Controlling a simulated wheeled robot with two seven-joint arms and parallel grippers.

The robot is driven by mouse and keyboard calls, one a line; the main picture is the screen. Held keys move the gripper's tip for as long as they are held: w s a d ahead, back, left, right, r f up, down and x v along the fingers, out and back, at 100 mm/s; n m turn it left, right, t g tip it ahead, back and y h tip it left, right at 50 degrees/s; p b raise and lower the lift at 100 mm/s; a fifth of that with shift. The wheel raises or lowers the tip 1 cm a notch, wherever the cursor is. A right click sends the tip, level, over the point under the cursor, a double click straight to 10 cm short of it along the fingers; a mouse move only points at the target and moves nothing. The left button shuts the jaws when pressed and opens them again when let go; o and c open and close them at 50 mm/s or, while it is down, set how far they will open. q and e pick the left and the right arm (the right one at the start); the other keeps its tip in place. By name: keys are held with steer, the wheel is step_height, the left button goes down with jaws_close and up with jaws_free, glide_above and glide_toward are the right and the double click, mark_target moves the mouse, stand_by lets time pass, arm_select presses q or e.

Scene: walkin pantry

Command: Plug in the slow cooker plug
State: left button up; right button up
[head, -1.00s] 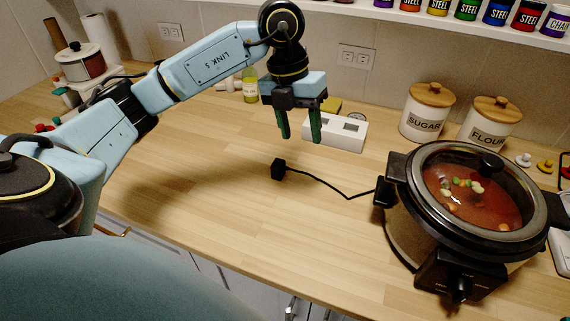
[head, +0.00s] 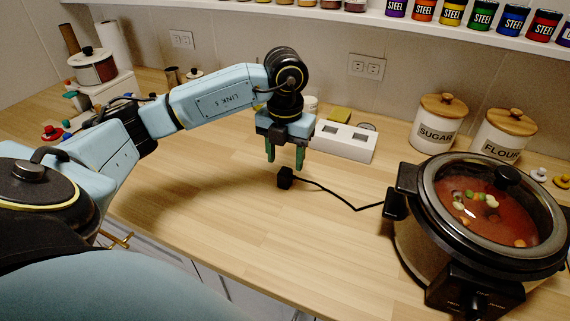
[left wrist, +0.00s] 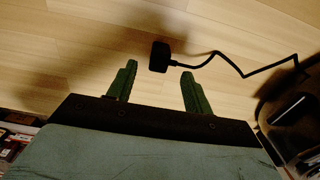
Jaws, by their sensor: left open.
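The black plug (head: 285,178) lies on the wooden counter at the end of its black cord (head: 340,198). The cord runs right to the slow cooker (head: 430,232), which has a glass lid over red food. My left gripper (head: 285,165) is open, pointing down just above and behind the plug. In the left wrist view the plug (left wrist: 160,57) lies just beyond the fingertips (left wrist: 157,70), between their lines, with nothing held. A white block with dark openings (head: 345,141) sits behind the gripper. A double wall outlet (head: 366,67) is on the back wall. My right gripper is not in view.
Sugar (head: 437,122) and flour (head: 500,136) canisters stand behind the cooker. A shelf (head: 400,20) of coloured cans runs above. The counter in front of the plug is clear.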

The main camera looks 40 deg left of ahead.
mark_target(285, 171)
arm_select(q)
step_height(285, 171, down, 4)
steer(key=shift+r, duration=0.1)
steer(key=c, duration=1.1)
steer(key=shift+r, duration=0.15)
